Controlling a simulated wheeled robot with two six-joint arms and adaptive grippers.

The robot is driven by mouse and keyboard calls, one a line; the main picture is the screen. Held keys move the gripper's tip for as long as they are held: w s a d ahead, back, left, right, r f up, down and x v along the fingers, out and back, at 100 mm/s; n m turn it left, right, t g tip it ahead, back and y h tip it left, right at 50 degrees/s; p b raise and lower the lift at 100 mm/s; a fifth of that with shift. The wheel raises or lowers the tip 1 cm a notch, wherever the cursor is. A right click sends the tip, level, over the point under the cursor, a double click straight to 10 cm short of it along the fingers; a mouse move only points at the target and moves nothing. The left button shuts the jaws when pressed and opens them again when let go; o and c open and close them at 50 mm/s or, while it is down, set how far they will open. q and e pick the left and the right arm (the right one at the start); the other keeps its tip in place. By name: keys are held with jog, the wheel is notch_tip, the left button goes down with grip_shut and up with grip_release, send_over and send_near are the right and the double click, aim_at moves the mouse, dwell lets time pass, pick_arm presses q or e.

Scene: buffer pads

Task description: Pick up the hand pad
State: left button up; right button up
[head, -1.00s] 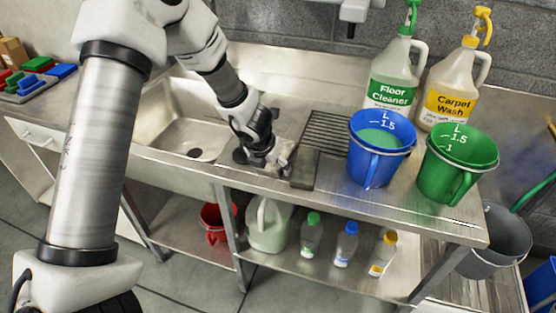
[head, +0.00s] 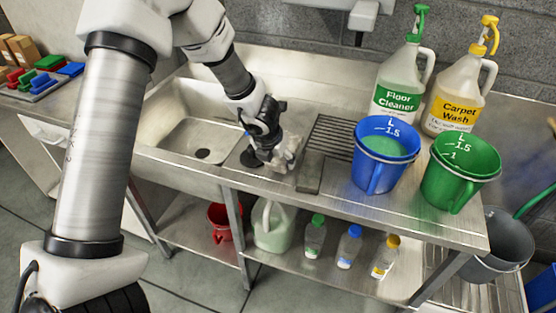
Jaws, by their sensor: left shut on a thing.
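My left gripper (head: 281,158) is low over the counter's front edge, just right of the sink. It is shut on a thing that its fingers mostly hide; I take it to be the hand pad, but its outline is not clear. A small dark piece (head: 251,158) shows at the left of the fingers; I cannot tell whether it is part of the held thing. A dark grey flat slab (head: 309,173) lies on the counter just right of the fingertips. I cannot tell whether they touch. My right gripper is not in view.
A blue bucket (head: 381,172) and a green bucket (head: 455,188) stand right of the slab. Floor Cleaner (head: 402,80) and Carpet Wash (head: 455,100) jugs stand behind them. The sink (head: 180,130) is left of the gripper. Several bottles and a red bucket (head: 220,221) sit below.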

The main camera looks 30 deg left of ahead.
pick_arm(q)
jog(key=shift+s+d+f+b, duration=0.35)
jog(key=shift+s+d+b, duration=0.2)
jog(key=shift+s+b, duration=0.4)
jog(key=s+d+r+b, duration=0.2)
jog(key=s+d+b, duration=0.3)
jog(key=s+d, duration=0.3)
jog(key=s, duration=0.3)
jog(key=shift+b, duration=0.4)
jog(key=shift+d, duration=0.15)
